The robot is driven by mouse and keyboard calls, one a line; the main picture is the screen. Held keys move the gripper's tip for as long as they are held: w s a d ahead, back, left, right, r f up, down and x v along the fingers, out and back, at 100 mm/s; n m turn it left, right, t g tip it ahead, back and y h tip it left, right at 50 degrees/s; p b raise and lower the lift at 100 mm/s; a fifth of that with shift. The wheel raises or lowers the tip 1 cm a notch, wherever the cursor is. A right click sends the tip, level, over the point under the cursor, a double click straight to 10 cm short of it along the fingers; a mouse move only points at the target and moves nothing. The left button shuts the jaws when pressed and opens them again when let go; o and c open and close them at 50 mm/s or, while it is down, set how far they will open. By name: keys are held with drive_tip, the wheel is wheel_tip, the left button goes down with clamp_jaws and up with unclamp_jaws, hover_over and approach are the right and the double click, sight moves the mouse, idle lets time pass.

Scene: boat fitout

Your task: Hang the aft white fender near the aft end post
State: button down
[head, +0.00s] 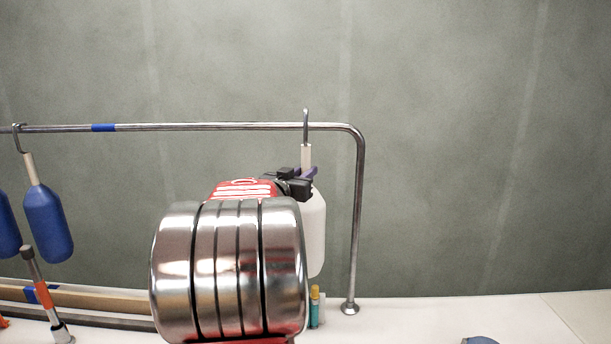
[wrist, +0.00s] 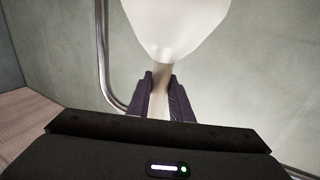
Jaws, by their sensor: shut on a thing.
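The white fender (head: 316,235) hangs upright below the rail (head: 220,126), just left of the aft end post (head: 356,230). Its metal hook (head: 305,120) is at rail height with its top above the rail; I cannot tell whether it bears on it. My gripper (head: 308,173) is shut on the pale stem between hook and body. In the wrist view the purple fingers (wrist: 161,95) clasp the stem, with the white body (wrist: 175,25) above them in the picture. My arm hides the fender's left side in the head view.
Blue fenders (head: 47,225) hang at the far left. Blue tape (head: 103,128) marks the rail. A teal and yellow item (head: 316,308) stands below the fender. An orange-banded tool (head: 43,292) leans at lower left. The deck right of the post is mostly clear.

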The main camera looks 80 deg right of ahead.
drive_tip(key=shift+w+d, duration=0.2)
drive_tip(key=shift+d, duration=0.7)
drive_tip(key=shift+w+d, duration=0.2)
drive_tip(key=shift+d, duration=0.65)
drive_tip(key=shift+w+d, duration=0.2)
drive_tip(key=shift+d, duration=0.7)
drive_tip(key=shift+f, duration=1.5)
drive_tip(key=c, duration=1.6)
unclamp_jaws()
drive_tip(key=shift+f, duration=0.1)
drive_tip(key=shift+o, duration=0.4)
drive_tip(key=shift+f, duration=0.1)
drive_tip(key=w+a, duration=0.2)
drive_tip(key=a, duration=1.1)
drive_tip(key=shift+w+a, duration=0.2)
drive_tip(key=shift+a, duration=0.1)
